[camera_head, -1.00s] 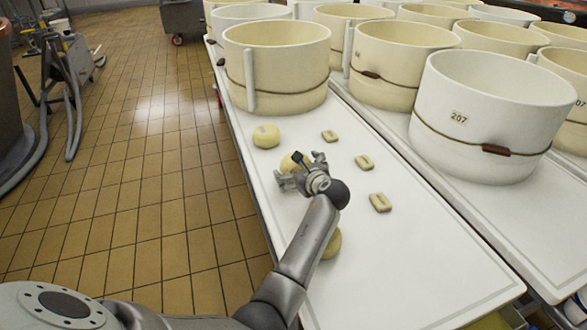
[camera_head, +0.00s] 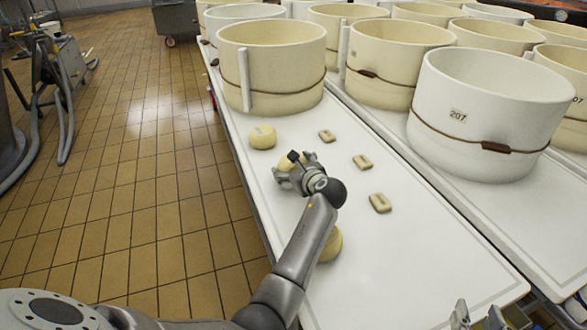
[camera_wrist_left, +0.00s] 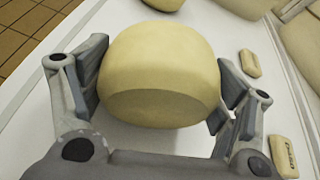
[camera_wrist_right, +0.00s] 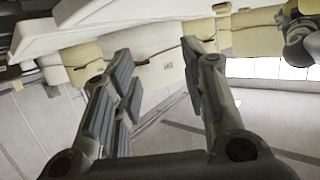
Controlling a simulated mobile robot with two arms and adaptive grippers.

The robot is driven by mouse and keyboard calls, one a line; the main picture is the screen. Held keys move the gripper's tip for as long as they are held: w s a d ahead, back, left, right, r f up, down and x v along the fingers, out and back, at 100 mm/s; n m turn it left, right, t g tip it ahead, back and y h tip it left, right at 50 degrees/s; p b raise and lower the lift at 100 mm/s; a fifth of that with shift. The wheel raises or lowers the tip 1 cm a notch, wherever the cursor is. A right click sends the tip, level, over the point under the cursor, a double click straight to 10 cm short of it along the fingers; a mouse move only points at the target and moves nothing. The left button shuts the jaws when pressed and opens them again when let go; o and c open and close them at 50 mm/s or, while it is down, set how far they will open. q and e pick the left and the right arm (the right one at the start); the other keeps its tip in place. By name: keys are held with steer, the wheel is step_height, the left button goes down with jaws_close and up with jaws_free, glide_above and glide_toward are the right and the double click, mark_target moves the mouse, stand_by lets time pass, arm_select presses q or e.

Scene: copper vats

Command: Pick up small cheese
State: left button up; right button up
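A round pale-yellow cheese (camera_head: 284,161) sits on the white table, partly hidden by my left gripper (camera_head: 287,181). In the left wrist view, this cheese (camera_wrist_left: 158,70) fills the space between my left gripper's (camera_wrist_left: 160,95) widely spread fingers, one on each side; whether the pads touch it is unclear. Another round cheese (camera_head: 262,137) lies beyond it, and a third (camera_head: 331,245) is partly behind my left arm. Small oblong cheeses (camera_head: 327,136), (camera_head: 362,162), (camera_head: 380,203) lie to the right. My right gripper (camera_head: 477,320) is at the bottom edge, open and empty in its wrist view (camera_wrist_right: 165,85).
The white table (camera_head: 420,270) is bare at its near right part. Large round vats stand at the back and right, including a cream one (camera_head: 272,65) and a white one (camera_head: 485,110) marked 207. Tiled floor (camera_head: 150,200) lies left of the table.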

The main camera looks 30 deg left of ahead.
mark_target(287, 164)
arm_select(q)
steer(key=shift+r, duration=0.1)
steer(key=c, duration=0.5)
arm_select(e)
steer(key=shift+f, duration=0.1)
